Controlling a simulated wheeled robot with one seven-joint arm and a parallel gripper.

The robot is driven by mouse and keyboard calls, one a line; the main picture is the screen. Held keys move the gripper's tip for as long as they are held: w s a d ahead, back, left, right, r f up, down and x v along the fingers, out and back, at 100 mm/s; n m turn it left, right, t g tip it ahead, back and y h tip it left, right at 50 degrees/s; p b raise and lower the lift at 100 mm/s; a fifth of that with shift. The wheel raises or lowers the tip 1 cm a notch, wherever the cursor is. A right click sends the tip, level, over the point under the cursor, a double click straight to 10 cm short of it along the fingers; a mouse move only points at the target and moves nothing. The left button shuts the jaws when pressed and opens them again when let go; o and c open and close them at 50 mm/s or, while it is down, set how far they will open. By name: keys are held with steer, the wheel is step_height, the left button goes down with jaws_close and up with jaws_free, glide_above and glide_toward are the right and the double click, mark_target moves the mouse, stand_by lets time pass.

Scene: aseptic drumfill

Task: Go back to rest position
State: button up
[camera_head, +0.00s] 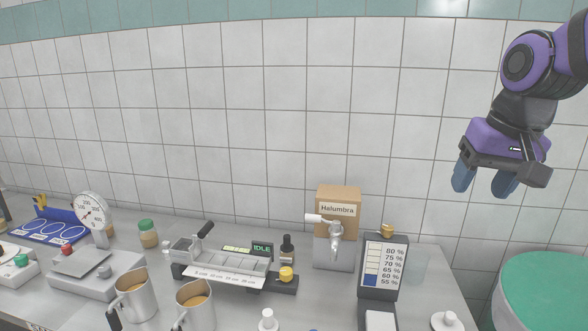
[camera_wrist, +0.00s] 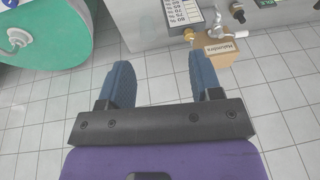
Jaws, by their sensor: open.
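My gripper (camera_head: 484,180) is raised at the upper right of the head view, in front of the tiled wall and above the right end of the counter. Its two blue fingers point down and stand apart, with nothing between them. In the wrist view my gripper (camera_wrist: 162,82) is open and empty over bare white tiles. It touches nothing in either view.
A steel counter (camera_head: 420,262) runs along the bottom. It bears a Halumbra box (camera_head: 338,200) with a tap, a percentage chart block (camera_head: 380,268), a slicer-like device (camera_head: 222,262), two metal mugs (camera_head: 135,298), and a dial gauge (camera_head: 92,212). A green-topped drum (camera_head: 545,290) stands at the right.

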steer(key=s+d+f+n+t, duration=0.1)
steer(key=s+f+t, duration=0.1)
steer(key=s, duration=1)
steer(key=shift+s+d+n+h, duration=0.15)
steer(key=shift+s+n+h, duration=0.15)
steer(key=shift+n, duration=0.1)
stand_by(1.6)
